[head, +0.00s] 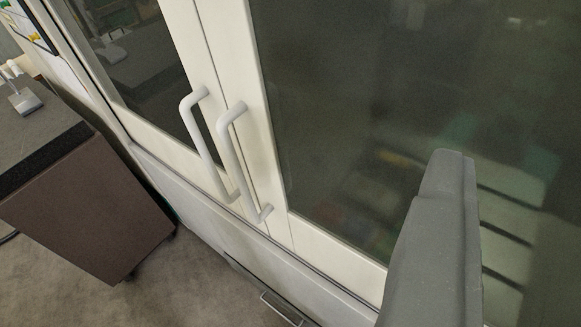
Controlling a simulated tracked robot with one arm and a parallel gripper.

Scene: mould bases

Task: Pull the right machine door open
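The right machine door (262,130) has a pale frame around a large dark glass pane and looks closed against the left door (188,45). Its white bar handle (233,158) runs along the frame beside the seam. The left door's similar handle (203,150) is just left of it. A grey part of my gripper (447,195) rises from the lower right, in front of the right door's glass. In the picture it is well right of the handles and apart from them. Only this one part shows, so the finger opening is hidden.
A brown cabinet with a dark top (85,205) stands at the left, near the machine's front. Grey floor (190,295) is bare between them. A small metal handle (282,308) sits low on the machine. The glass shows blurred reflections.

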